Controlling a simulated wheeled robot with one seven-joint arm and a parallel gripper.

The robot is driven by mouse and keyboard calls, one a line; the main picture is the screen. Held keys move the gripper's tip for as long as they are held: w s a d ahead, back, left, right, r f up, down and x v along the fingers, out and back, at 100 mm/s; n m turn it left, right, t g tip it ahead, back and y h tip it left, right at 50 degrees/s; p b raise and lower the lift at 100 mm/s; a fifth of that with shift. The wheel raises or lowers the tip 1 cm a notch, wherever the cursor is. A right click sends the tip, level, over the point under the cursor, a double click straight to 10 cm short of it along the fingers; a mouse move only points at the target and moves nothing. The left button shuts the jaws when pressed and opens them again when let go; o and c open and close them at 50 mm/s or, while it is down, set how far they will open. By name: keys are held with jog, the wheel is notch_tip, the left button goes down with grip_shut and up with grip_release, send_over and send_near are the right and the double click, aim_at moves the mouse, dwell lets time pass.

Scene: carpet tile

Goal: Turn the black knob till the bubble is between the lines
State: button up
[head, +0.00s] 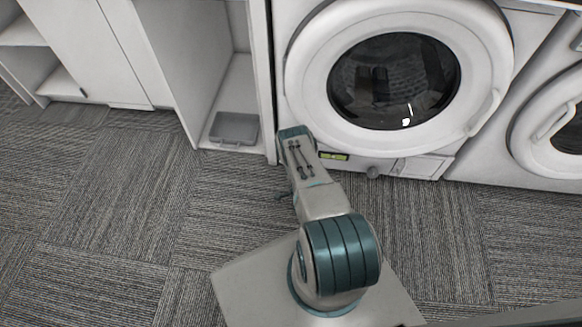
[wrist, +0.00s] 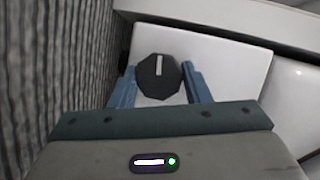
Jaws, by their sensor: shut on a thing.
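The black knob (wrist: 158,77) is faceted, with a white line on its face pointing up in the wrist view. My gripper (wrist: 161,82) has its two blue fingers on either side of the knob and is shut on it. In the head view my arm covers the knob and the fingers. The spirit level (head: 333,156), a small yellow-green vial in a dark frame, sits low on the front of the washing machine (head: 300,75), just right of my arm. The bubble and lines are too small to make out.
A second machine (head: 535,135) stands at the right. A grey tray (head: 234,128) lies in the open cabinet at left. The carpet (head: 120,220) is clear.

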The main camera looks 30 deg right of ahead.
jog(key=shift+f+m, duration=0.1)
jog(key=shift+m, duration=0.5)
jog(key=o, duration=1)
jog(key=shift+c, duration=0.2)
